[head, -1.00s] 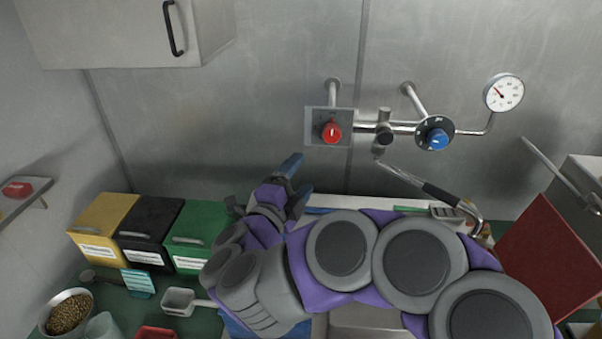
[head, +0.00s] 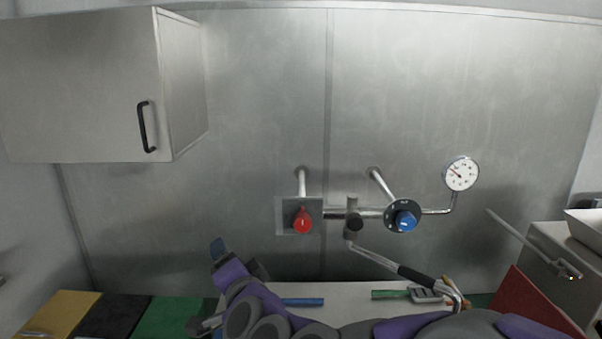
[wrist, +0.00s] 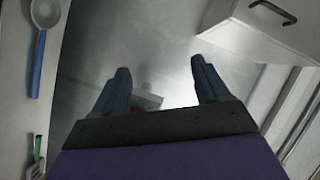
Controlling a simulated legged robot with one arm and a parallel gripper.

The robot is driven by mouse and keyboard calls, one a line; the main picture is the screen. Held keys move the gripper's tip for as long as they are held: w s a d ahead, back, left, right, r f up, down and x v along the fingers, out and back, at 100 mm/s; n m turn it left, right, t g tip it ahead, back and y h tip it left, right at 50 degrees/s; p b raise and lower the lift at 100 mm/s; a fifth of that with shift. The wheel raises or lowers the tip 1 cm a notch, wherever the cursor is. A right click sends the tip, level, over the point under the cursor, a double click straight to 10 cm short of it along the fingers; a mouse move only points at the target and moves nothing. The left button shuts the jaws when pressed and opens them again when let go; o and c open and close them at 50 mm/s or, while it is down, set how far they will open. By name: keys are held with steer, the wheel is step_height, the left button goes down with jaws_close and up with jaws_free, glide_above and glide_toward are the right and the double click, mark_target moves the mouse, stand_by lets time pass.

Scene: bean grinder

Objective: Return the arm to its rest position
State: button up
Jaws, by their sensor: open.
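My gripper (head: 232,250) is at the end of my purple and grey arm, raised in front of the metal back wall, left of the red knob. In the wrist view my gripper (wrist: 158,90) shows two blue fingers spread apart with nothing between them. The arm lies folded low across the bottom of the head view, and its lower part is cut off by the frame edge.
A wall cabinet (head: 85,85) hangs at upper left. A red knob (head: 303,222), a blue knob (head: 405,220) and a gauge (head: 461,174) sit on the wall pipes. Yellow (head: 62,312), black (head: 112,315) and green (head: 172,317) bins stand at lower left. A red panel (head: 535,305) stands at right.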

steer(key=s+d+f+n+g+h, duration=0.2)
steer(key=s+d+f+n+g, duration=0.65)
steer(key=s+d+f, duration=0.4)
steer(key=s+d+f+g+h, duration=0.2)
steer(key=s+d+g, duration=0.2)
steer(key=s+d, duration=0.3)
steer(key=s+d+f+m+g+h, duration=0.1)
steer(key=s+d+f+g+h, duration=0.1)
steer(key=s+d, duration=0.6)
steer(key=s+g+h, duration=0.1)
steer(key=s+g, duration=0.1)
steer(key=s, duration=0.4)
steer(key=shift+s+f, duration=0.15)
steer(key=shift+f, duration=0.1)
